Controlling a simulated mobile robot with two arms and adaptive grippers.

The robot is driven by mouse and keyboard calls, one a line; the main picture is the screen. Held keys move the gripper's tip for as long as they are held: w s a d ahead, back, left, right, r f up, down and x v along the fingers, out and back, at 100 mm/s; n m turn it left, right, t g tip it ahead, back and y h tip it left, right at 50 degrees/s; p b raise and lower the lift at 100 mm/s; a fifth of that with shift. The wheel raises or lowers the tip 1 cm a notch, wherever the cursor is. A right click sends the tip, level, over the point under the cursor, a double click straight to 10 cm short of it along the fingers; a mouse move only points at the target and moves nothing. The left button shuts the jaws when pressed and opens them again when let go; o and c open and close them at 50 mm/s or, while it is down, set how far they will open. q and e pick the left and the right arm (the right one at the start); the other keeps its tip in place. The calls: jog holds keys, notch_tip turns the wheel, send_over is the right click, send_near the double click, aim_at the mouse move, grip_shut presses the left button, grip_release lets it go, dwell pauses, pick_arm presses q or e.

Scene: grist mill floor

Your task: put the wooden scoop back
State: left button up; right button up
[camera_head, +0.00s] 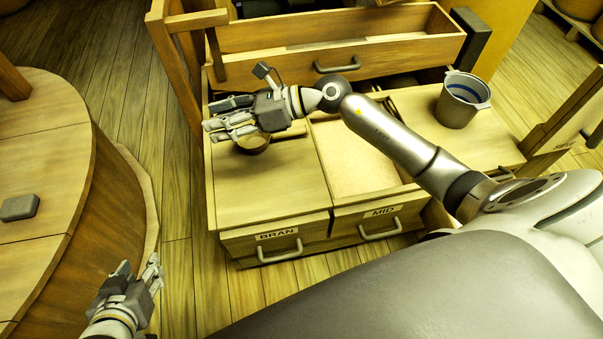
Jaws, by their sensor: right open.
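A small round brown wooden thing (253,146) sits on the lid of the bin labelled BRAN, partly hidden by my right gripper. It may be the wooden scoop, but I cannot tell for sure. My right gripper (212,116) reaches across from the right and hangs over the BRAN lid (265,190), just above and left of this thing. Its fingers are apart and nothing shows between them. My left gripper (138,268) is low at the left, over the floor beside the round wooden platform, its fingers apart and empty.
The MID bin (355,160) is open at the top and shows a pale filling. A grey metal bucket (458,112) with a blue band stands on the lid to the right. An open drawer (337,64) is behind. A dark block (19,208) lies on the round wooden platform (60,180).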

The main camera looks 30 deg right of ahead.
notch_tip(320, 180, up, 8)
jog(key=s+m+t+y, duration=0.1)
jog(key=m+t+y, duration=0.1)
jog(key=m+t, duration=0.75)
jog(key=d+m+t+h, duration=0.5)
jog(key=m+h, duration=0.4)
jog(key=m, duration=0.9)
jog(key=s+d+f+m+g+h, duration=0.1)
jog(key=s+f+m+g+h, duration=0.1)
jog(key=s+f+m+g, duration=0.4)
jog(key=s+d+f+m+g+h, duration=0.2)
jog(key=s+f+m+g, duration=0.4)
jog(key=s+f+m, duration=0.4)
notch_tip(320, 180, down, 4)
jog(key=shift+d+f+m+h, duration=0.1)
jog(key=shift+d+m+h, duration=0.2)
jog(key=shift+m+h, duration=0.25)
